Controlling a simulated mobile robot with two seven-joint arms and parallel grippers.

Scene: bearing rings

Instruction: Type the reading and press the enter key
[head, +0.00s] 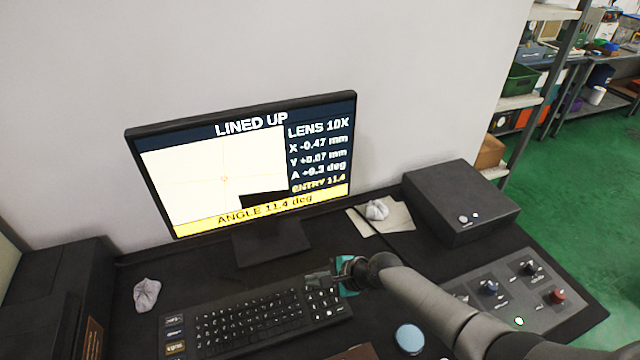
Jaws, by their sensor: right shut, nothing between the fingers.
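The monitor (215,195) stands at the back of the dark desk. It reads "LINED UP", "LENS 10X", X -0.47 mm, an angle line that is hard to read, and "ENTRY 11.4". A yellow bar along its bottom reads "ANGLE 11.4 deg". The black keyboard (250,322) lies in front of it. My right gripper (322,282) is shut and empty, over the number keys at the keyboard's right end. The arm comes in from the lower right. I cannot tell whether the fingertips touch a key, and they hide some keys there. My left gripper is out of view.
A control panel (508,318) with knobs and a red button lies at right, behind my arm. A black box (462,200) stands at the back right, near a crumpled cloth (377,210) on a paper sheet. Another cloth (146,294) lies left; a round blue-topped item (409,337) is in front.

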